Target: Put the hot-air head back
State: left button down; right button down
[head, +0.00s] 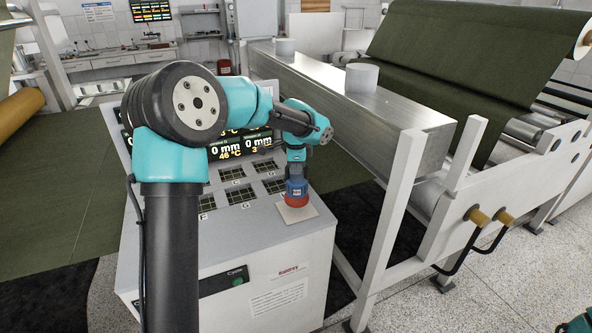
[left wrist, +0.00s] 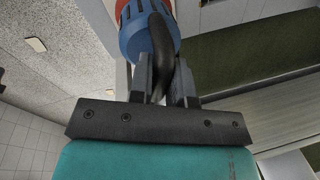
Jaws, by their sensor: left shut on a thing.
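The hot-air head (head: 296,187) is blue with a red lower end and points down in the head view. My left gripper (head: 297,168) is shut on it from above. The red end is over a pale square pad (head: 297,213) on the grey console top; I cannot tell whether it touches. In the left wrist view the blue body of the hot-air head (left wrist: 143,38) shows beyond my left gripper's fingers (left wrist: 165,85), with a dark curved part between them.
The console (head: 270,265) has several small gridded squares and displays behind the hot-air head. A long metal beam (head: 345,90) and a white machine frame (head: 395,200) with dark green sheet (head: 465,45) stand close on the right. The console top's front is clear.

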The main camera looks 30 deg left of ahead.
aim_at(296, 177)
pick_arm(q)
jog(key=shift+f, duration=1.8)
jog(key=c, duration=1.1)
grip_release()
jog(key=shift+o, duration=0.2)
notch_tip(296, 177, up, 12)
jog(key=s+d, duration=0.1)
jog(key=s, duration=0.1)
jog(key=shift+d, duration=0.1)
